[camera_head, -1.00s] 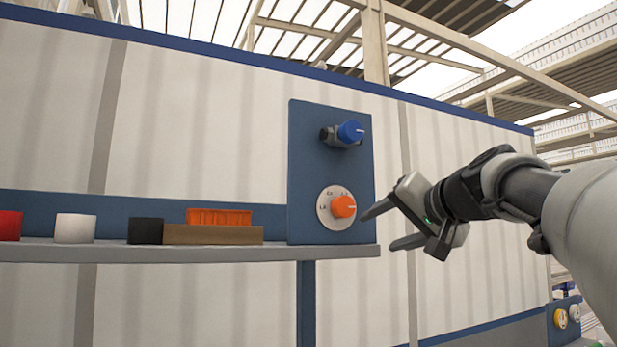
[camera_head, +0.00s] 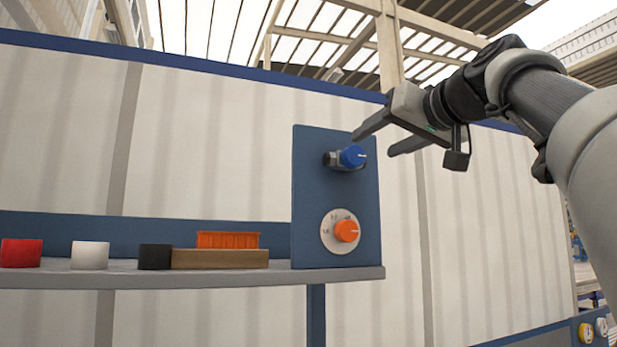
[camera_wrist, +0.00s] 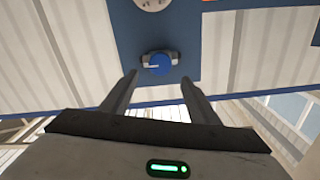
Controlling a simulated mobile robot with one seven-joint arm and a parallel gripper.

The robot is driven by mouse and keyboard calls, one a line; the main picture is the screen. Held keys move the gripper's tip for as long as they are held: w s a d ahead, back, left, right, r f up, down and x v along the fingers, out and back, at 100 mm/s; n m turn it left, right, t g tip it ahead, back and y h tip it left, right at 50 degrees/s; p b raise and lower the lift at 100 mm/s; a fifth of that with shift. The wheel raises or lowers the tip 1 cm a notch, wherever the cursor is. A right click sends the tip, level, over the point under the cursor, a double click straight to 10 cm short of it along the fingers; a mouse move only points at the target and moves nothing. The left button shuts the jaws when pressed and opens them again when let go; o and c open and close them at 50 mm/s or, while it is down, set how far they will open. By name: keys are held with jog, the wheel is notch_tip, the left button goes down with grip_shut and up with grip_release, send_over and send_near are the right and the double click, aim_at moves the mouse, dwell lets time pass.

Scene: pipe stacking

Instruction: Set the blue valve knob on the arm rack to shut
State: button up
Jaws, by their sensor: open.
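The blue valve knob (camera_head: 352,156) sits on a grey valve body near the top of a blue panel (camera_head: 307,190) on the rack. A white pointer mark on the knob lies roughly level in the head view. My gripper (camera_head: 371,140) is open and empty, just right of the knob, with its fingers pointing left toward it. In the wrist view the knob (camera_wrist: 158,64) shows ahead of my fingertips (camera_wrist: 158,75), between them in the picture. I see no contact with the knob.
An orange knob (camera_head: 346,230) on a white dial is lower on the same panel. A grey shelf (camera_head: 130,278) carries red, white and black cylinders, and an orange bin (camera_head: 228,240) on a wooden block. The air left of the panel is clear.

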aim_at(357, 153)
jog(key=p+x, duration=0.3)
jog(key=x, duration=0.5)
jog(key=shift+w, duration=0.2)
jog(key=c, duration=1)
